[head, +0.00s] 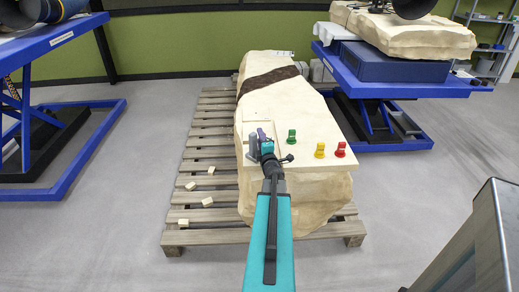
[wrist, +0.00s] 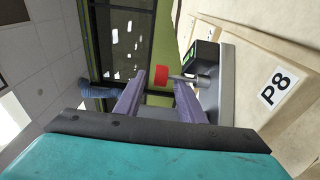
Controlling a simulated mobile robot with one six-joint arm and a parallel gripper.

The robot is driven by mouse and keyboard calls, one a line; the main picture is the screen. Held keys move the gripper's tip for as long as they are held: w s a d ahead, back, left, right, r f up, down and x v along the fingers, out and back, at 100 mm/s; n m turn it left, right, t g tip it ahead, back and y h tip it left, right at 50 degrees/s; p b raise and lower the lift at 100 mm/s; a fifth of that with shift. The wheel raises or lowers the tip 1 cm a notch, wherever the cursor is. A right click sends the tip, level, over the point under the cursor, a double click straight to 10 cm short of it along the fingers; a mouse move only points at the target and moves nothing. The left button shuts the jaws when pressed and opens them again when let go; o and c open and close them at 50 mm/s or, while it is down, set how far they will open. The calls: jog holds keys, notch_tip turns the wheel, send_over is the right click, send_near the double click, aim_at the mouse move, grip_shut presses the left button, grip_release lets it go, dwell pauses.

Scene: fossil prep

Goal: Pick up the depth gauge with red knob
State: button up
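In the wrist view a red knob (wrist: 162,76) on a short silver shaft (wrist: 190,79) shows between and apparently just beyond the tips of my purple fingers; I take it to be the depth gauge. My gripper (wrist: 159,88) is open, with a clear gap between its fingers. I cannot tell whether a finger touches the knob. In the head view my gripper (head: 264,143) is over the near left part of the pale stone block (head: 305,115). A red piece (head: 341,149) stands on the block's near right; I cannot tell whether it is the same gauge.
A green piece (head: 292,136) and a yellow piece (head: 320,150) stand on the block, right of my gripper. The wrist view shows a dark box (wrist: 205,54) beside the shaft and a "P8" label (wrist: 274,90). The block lies on a wooden pallet (head: 205,237) with small scattered pieces.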

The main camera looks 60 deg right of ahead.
jog(key=shift+w+d, duration=0.15)
dwell(0.5)
grip_shut()
